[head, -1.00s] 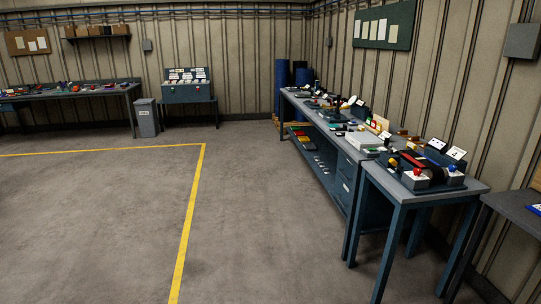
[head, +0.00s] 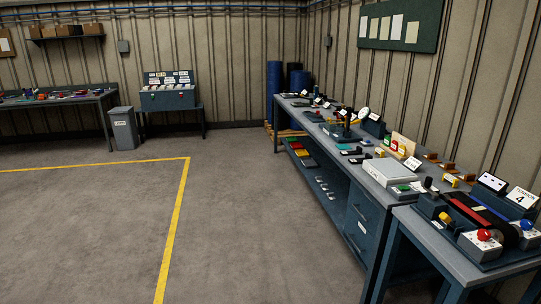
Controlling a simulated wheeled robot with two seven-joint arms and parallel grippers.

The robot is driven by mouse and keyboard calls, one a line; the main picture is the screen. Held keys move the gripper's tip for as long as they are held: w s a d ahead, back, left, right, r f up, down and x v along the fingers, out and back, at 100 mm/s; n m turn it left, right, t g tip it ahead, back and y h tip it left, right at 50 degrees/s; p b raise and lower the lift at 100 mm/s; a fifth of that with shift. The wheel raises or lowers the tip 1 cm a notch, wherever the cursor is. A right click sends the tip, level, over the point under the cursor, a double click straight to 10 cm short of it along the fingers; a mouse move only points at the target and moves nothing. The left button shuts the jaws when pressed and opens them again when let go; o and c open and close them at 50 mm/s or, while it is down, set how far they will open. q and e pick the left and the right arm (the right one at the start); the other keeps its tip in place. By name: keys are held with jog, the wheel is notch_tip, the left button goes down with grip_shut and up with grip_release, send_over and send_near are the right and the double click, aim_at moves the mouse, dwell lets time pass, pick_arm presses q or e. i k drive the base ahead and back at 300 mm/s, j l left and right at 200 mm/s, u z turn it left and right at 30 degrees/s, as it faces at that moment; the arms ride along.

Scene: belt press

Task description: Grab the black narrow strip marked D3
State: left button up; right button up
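I cannot pick out a black narrow strip marked D3; any such label is too small to read from here. Small dark items lie among the parts on the long workbench (head: 317,132) along the right wall, but I cannot tell what they are. Neither of my grippers is in view.
A nearer table (head: 419,229) at the right carries a machine with a red knob (head: 484,235) and a sign reading 4. A label-bearing cabinet (head: 168,98), a grey bin (head: 124,133) and another bench (head: 103,97) stand at the back. The floor inside the yellow line (head: 172,229) is clear.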

aim_at(358, 151)
jog(key=i+z, duration=0.1)
jog(key=i, duration=0.45)
jog(key=i+j+z, duration=0.15)
jog(key=i, duration=0.45)
jog(key=i+j+z, duration=0.1)
jog(key=i, duration=0.45)
jog(key=i+j+z, duration=0.3)
jog(key=i+z, duration=0.2)
jog(key=i+j+z, duration=0.45)
jog(key=i+j, duration=0.05)
